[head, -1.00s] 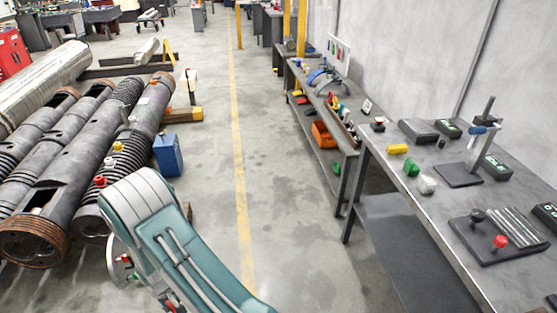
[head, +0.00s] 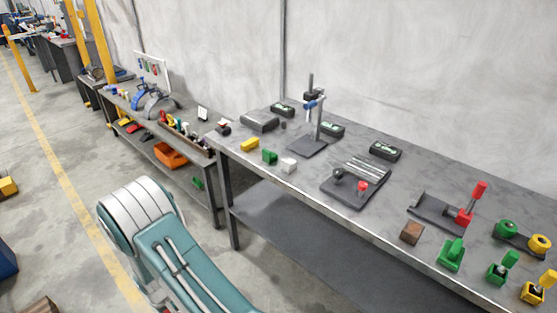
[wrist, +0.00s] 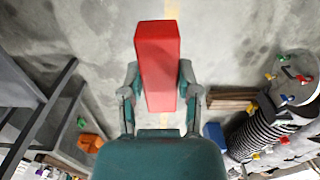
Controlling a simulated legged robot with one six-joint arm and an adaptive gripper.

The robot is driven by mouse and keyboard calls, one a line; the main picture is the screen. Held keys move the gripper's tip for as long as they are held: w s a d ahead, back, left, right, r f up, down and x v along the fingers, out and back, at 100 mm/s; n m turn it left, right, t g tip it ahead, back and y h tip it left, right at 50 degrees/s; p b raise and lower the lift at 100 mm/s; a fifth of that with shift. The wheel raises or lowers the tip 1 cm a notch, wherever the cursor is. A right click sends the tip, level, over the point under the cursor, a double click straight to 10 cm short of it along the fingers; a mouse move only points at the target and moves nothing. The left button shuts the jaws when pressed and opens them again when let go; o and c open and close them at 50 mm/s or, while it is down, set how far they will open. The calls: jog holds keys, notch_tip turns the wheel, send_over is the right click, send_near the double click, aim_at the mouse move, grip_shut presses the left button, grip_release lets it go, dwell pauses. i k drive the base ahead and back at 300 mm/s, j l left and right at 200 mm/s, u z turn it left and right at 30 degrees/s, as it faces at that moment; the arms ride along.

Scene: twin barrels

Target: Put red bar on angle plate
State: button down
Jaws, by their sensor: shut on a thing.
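In the wrist view my gripper (wrist: 160,86) is shut on a red bar (wrist: 158,50), a long block held between the two fingers over the floor. In the head view only my teal and white arm shows in front; the gripper and the red bar are out of sight. A dark low plate with a raised edge (head: 432,212) lies on the right part of the workbench. It looks like the angle plate, but I cannot be sure. A red block with an upright red handle stands at its right end.
The long grey workbench (head: 300,207) runs along the wall. On it are a dark plate with rods and a red knob (head: 345,187), a stand (head: 318,122), a brown block (head: 411,233) and green and yellow clamps. An orange bin (head: 172,158) sits on the shelf of the farther bench.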

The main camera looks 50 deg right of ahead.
aim_at(363, 169)
jog(key=z, duration=1.25)
